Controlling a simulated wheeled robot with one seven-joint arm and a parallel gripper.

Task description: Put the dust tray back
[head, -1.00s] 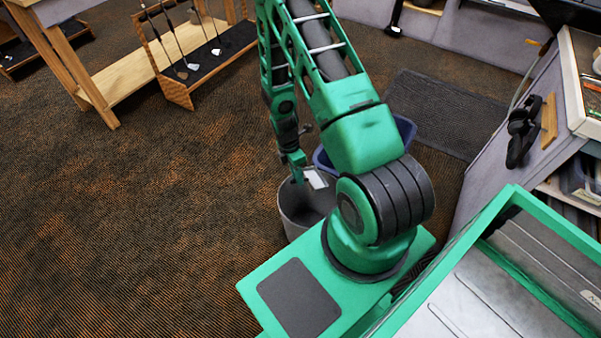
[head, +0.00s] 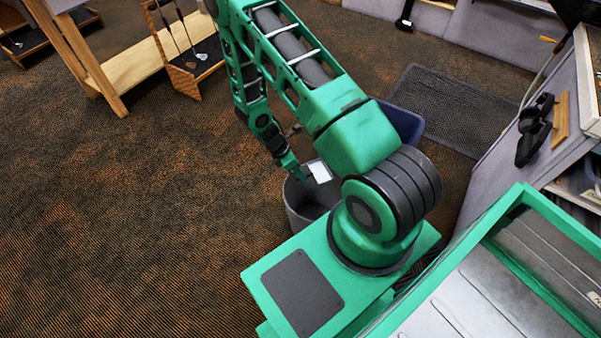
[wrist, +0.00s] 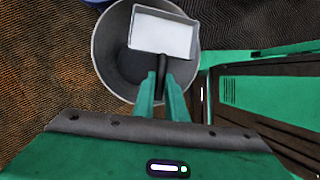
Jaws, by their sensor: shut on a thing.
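The dust tray (wrist: 162,33) is a small, light grey pan with a dark handle. In the wrist view my gripper (wrist: 163,80) is shut on that handle, and the pan extends away from the fingers. The tray is over the mouth of a round grey bin (wrist: 104,52); I cannot tell how high above it. In the head view the tray shows as a small pale patch (head: 319,171) at the tip of my gripper (head: 302,176), over the bin (head: 297,211). My arm hides part of the bin.
A blue bin (head: 403,121) stands behind my arm, near a dark mat (head: 440,105). A wooden rack with golf clubs (head: 187,62) is at the upper left. The carpet at the left is clear.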

